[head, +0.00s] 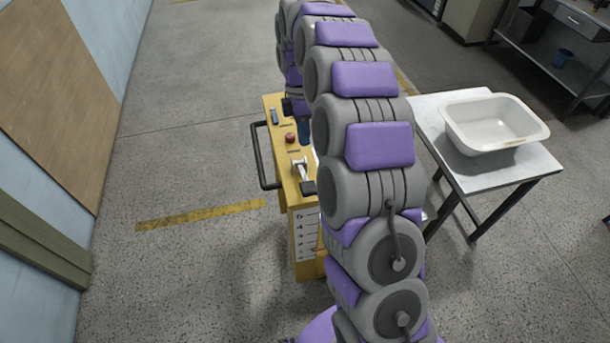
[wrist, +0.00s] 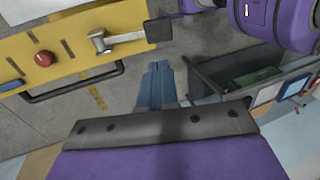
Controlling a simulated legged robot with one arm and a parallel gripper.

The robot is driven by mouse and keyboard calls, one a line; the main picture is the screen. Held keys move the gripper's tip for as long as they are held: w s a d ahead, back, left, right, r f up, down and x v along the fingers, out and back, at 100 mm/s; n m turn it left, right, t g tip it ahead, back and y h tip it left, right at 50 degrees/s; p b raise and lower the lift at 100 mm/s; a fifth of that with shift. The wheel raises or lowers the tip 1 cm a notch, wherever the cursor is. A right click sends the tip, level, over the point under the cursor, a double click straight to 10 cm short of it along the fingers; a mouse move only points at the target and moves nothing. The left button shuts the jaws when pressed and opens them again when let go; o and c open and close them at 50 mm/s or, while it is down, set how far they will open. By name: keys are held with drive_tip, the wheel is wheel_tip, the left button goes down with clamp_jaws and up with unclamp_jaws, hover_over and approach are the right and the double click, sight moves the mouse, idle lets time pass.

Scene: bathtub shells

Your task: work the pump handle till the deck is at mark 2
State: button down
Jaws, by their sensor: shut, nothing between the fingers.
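The yellow pump cabinet (head: 308,218) stands on the floor left of my arm. The pump handle (head: 300,168), a silver lever with a dark grip, lies across its top near the front end. The handle (wrist: 120,38) also shows in the wrist view, its dark grip reaching past the cabinet's edge. A white scale (head: 305,235) with black marks is on the cabinet's front; its figures are too small to read surely. I cannot make out the deck or its pointer; my arm covers part of that side. My gripper (wrist: 157,66) has its blue fingers together, empty, apart from the handle.
A red knob (head: 290,138) sits on the cabinet top. A dark rail (head: 262,155) sticks out on the left. A white tub (head: 492,122) rests on a pale-topped table (head: 525,172) at the right. The floor left of the cabinet is clear, with a yellow line.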

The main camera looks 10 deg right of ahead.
sight(308, 187)
drive_tip(key=b+x, duration=0.1)
drive_tip(key=x, duration=1.3)
